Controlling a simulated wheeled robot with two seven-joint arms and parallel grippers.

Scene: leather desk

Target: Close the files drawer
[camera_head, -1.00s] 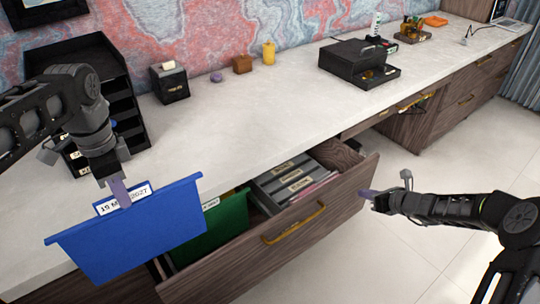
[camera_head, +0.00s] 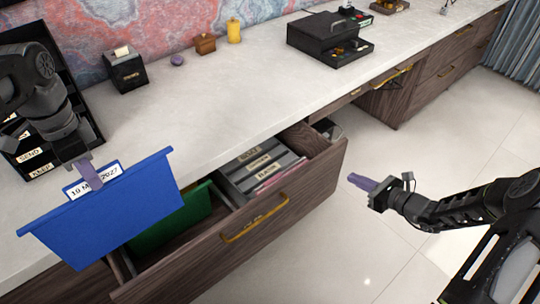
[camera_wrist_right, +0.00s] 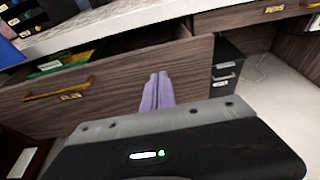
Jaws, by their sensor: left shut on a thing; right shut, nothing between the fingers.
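The files drawer (camera_head: 300,208) stands pulled out from under the desk, with a gold handle (camera_head: 254,219) on its wooden front. It holds a green folder (camera_head: 172,222) and grey labelled boxes (camera_head: 262,165). My left gripper (camera_head: 90,178) is shut on the label tab of a blue hanging folder (camera_head: 105,218), held above the drawer's left part. My right gripper (camera_head: 362,183) is shut and empty, to the right of the drawer front and apart from it. In the right wrist view its purple fingers (camera_wrist_right: 157,92) point toward the drawer front (camera_wrist_right: 115,85).
A black tray rack (camera_head: 40,150) stands at the left of the desktop (camera_head: 220,105). A black box (camera_head: 125,72) and a black organizer (camera_head: 328,40) stand further back. The tiled floor (camera_head: 400,155) right of the drawer is clear.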

